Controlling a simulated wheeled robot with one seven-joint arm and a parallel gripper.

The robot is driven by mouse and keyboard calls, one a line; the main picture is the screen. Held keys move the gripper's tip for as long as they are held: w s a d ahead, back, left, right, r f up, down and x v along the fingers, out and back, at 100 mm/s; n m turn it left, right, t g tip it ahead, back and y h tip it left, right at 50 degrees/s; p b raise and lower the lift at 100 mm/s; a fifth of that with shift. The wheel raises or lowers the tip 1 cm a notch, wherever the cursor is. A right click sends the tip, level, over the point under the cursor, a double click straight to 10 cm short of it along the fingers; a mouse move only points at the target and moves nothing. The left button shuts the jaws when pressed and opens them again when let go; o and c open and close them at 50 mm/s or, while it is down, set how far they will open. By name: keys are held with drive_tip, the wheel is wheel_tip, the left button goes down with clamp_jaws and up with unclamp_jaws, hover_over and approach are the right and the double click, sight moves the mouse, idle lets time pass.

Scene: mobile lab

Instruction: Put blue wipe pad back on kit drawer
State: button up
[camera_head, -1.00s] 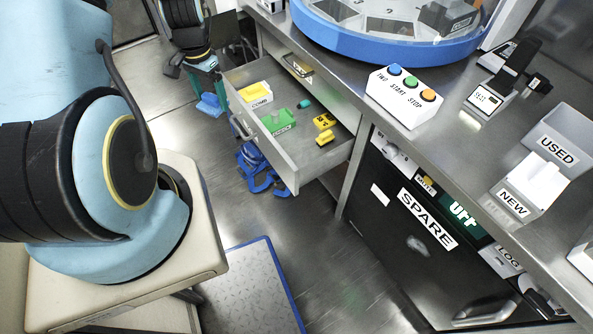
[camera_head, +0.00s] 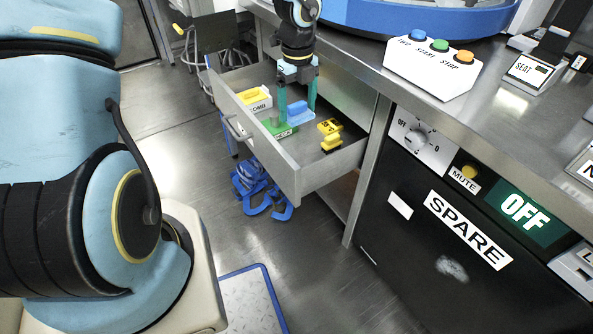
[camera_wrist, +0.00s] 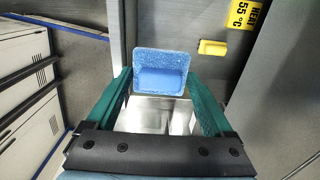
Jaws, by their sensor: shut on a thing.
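The blue wipe pad (camera_head: 299,112) is between the teal fingers of my gripper (camera_head: 297,106), which is shut on it. In the wrist view the pad (camera_wrist: 161,72) is a light blue slab with a darker blue raised block, at the ends of the gripper's fingers (camera_wrist: 160,85). The open kit drawer (camera_head: 308,168) lies below and around the gripper. I cannot tell whether the pad touches the drawer floor.
The drawer holds a yellow-topped white block (camera_head: 255,98), a green block (camera_head: 280,130) partly behind a finger, and yellow pieces (camera_head: 330,134). A control box with three buttons (camera_head: 433,65) stands on the counter. Blue clamp-like objects (camera_head: 262,188) lie on the floor.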

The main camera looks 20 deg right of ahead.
wheel_tip(320, 180, down, 18)
drive_tip(key=b, duration=0.3)
drive_tip(key=shift+r, duration=0.2)
drive_tip(key=shift+f, duration=0.15)
drive_tip(key=o, duration=1.3)
drive_tip(key=shift+o, duration=0.2)
drive_tip(key=shift+f, duration=0.1)
drive_tip(key=shift+b, duration=0.5)
wheel_tip(320, 180, up, 11)
drive_tip(key=p, duration=0.2)
drive_tip(key=shift+w+p, duration=0.3)
drive_tip(key=shift+w, duration=0.05)
drive_tip(key=shift+d, duration=0.1)
